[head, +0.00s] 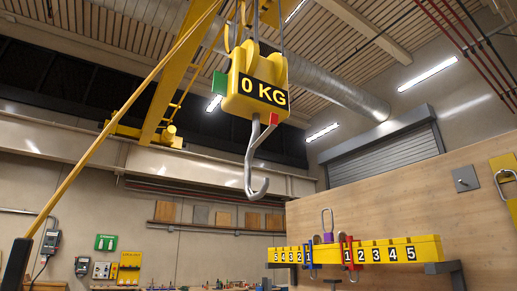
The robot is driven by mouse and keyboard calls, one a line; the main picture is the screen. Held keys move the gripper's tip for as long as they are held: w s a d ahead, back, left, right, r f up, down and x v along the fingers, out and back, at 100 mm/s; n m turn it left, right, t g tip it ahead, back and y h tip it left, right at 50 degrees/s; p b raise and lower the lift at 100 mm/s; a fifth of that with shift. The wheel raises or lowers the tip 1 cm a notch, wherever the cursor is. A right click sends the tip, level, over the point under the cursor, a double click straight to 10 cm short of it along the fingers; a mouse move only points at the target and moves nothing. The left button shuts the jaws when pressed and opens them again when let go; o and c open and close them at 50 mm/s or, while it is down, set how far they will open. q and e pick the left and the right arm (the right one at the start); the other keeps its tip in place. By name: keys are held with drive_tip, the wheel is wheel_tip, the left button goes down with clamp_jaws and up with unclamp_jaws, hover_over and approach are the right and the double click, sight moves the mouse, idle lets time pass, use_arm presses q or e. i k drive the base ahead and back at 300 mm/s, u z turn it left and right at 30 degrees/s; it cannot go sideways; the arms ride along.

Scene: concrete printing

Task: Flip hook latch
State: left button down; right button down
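A yellow hook block (256,88) marked "0 KG" hangs from cables in the upper middle of the head view. A grey metal hook (249,182) hangs below it, its tip curving up to the right. A slim grey bar (264,136), which looks like the latch, slants from a red piece (274,119) under the block down to the hook's shank. I cannot tell how its lower end meets the shank. A green tab (219,83) sticks out at the block's left. Neither of my grippers is in view.
A yellow numbered beam (400,250) with a red clamp (347,250) and a blue clamp (309,255) sits at lower right by a wooden panel (440,200). A thin yellow pole (120,144) slants across the left. The space around the hook looks clear.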

sight(274, 120)
drive_tip(key=u, duration=0.15)
drive_tip(key=i, duration=0.85)
drive_tip(key=u, duration=0.7)
